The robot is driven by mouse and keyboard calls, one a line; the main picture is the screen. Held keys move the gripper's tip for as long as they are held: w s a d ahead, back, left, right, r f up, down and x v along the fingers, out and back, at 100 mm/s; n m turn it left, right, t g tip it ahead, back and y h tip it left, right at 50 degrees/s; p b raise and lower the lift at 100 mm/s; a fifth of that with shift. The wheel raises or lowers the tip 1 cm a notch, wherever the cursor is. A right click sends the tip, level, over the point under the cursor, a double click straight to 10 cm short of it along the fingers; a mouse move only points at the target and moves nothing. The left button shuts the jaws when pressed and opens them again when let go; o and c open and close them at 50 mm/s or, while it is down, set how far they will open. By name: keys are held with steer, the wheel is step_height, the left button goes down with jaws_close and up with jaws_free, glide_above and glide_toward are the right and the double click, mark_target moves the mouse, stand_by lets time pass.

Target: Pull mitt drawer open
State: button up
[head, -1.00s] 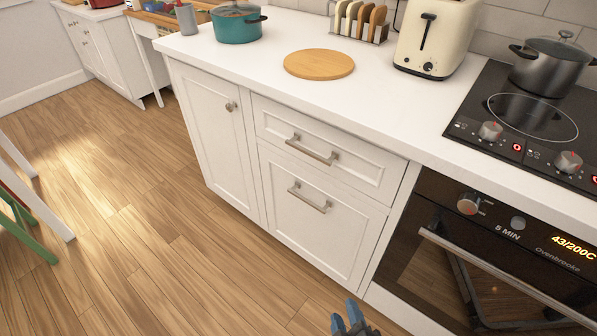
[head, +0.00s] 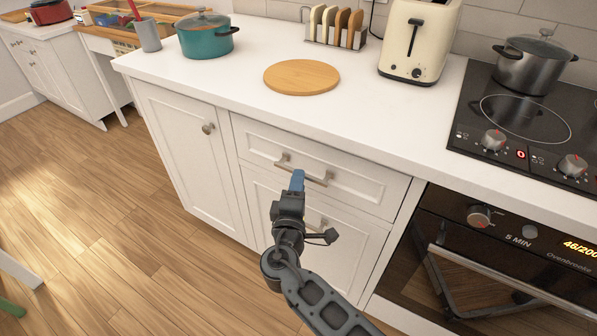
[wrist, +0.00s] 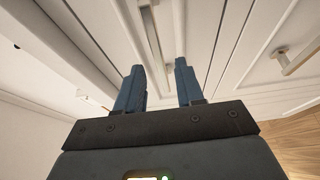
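The white cabinet has an upper drawer (head: 365,185) and a deeper lower drawer (head: 345,250), both closed. No label shows which is the mitt drawer. The upper drawer's bar handle (head: 283,163) is partly covered by my gripper (head: 297,174) in the head view. In the wrist view, my gripper (wrist: 159,66) has its two blue fingers apart with nothing between them. The upper handle (wrist: 149,35) lies just beyond, in line with the gap. I cannot tell whether they touch. The lower handle (head: 318,222) is partly hidden by my arm; it shows at right in the wrist view (wrist: 297,60).
A cabinet door with a knob (head: 208,128) is left of the drawers, an oven (head: 500,245) right. The countertop (head: 230,85) overhangs above, holding a round board (head: 301,77), teal pot (head: 205,38) and toaster (head: 415,40). Floor (head: 110,215) at left is clear.

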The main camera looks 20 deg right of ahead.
steer(key=shift+x, duration=2.05)
steer(key=shift+c, duration=0.2)
jaws_close()
